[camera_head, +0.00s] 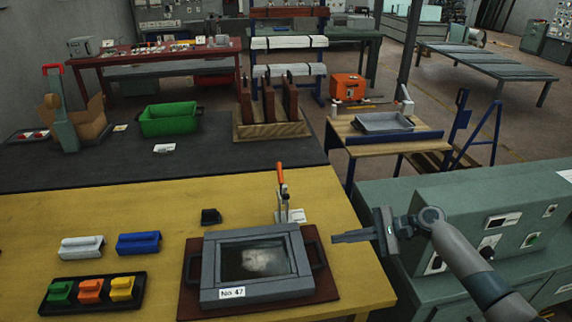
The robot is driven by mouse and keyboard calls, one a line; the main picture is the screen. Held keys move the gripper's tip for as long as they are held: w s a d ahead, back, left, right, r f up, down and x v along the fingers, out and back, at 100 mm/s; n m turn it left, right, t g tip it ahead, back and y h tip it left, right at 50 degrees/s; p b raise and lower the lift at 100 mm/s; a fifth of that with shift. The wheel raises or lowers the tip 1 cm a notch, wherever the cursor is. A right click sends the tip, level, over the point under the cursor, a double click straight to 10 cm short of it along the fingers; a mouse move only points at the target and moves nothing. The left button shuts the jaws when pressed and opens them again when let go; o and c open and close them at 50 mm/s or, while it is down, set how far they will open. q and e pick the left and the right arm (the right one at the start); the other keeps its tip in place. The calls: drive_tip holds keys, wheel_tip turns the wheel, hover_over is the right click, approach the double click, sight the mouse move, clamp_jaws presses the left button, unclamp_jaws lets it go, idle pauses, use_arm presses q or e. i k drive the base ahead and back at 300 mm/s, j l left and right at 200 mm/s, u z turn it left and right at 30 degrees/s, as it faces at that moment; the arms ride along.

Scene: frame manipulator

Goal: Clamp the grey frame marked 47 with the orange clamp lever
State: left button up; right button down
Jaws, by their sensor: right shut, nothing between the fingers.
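The grey frame marked No 47 (208,271) lies on a dark red-brown base plate (322,283) on the yellow table, with a dark handle at each side. A clamp with an orange lever (281,174) stands behind the frame's far edge, its lever upright. My right gripper (338,238) is shut and empty, to the right of the frame and apart from the lever, its fingers pointing left. My left gripper does not show.
Green, orange and yellow blocks sit in a black tray (45,304) at the front left, with a white block (82,247) and a blue block (139,243) behind. A small black block (211,216) stands behind the frame. A grey-green machine cabinet (480,213) stands at right.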

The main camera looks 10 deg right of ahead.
sight(278, 163)
drive_tip(key=i, duration=1.15)
